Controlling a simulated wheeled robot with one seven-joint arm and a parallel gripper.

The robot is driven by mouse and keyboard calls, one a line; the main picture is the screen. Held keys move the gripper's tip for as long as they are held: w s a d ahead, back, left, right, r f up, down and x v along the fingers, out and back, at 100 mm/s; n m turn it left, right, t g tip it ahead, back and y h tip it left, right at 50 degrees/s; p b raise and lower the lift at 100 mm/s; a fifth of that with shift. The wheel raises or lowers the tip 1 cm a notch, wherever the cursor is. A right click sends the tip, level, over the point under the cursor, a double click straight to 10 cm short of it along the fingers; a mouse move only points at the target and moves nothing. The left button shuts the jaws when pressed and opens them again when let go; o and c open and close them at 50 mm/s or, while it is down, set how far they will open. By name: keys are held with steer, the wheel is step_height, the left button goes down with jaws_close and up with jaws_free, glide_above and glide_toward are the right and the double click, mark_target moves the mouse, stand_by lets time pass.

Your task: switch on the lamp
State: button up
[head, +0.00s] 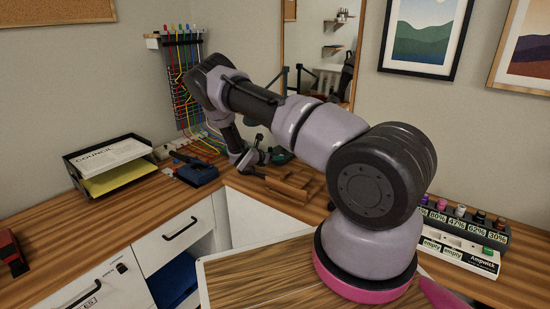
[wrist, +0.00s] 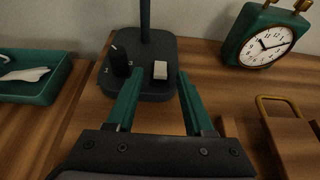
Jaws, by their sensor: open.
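The lamp's dark base (wrist: 165,47) stands on the wooden desk in the wrist view, with a thin upright post (wrist: 145,18) rising out of the frame. The lamp head is out of that view. On the base are a small white switch-like block (wrist: 160,70) and an upright black knob or peg (wrist: 119,61). My gripper (wrist: 158,76) is open and empty, its green fingers pointing at the base on either side of the white block. I cannot tell whether they touch the base. In the head view my gripper (head: 250,158) is at the desk's back corner, where my arm hides much.
A green clock (wrist: 265,42) stands right of the lamp. A green tray (wrist: 40,88) with white tissue is left. A wooden piece with a brass handle (wrist: 278,100) lies right. A paper tray (head: 108,160) and cable rack (head: 183,85) are left in the head view.

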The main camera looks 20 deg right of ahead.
jaws_close()
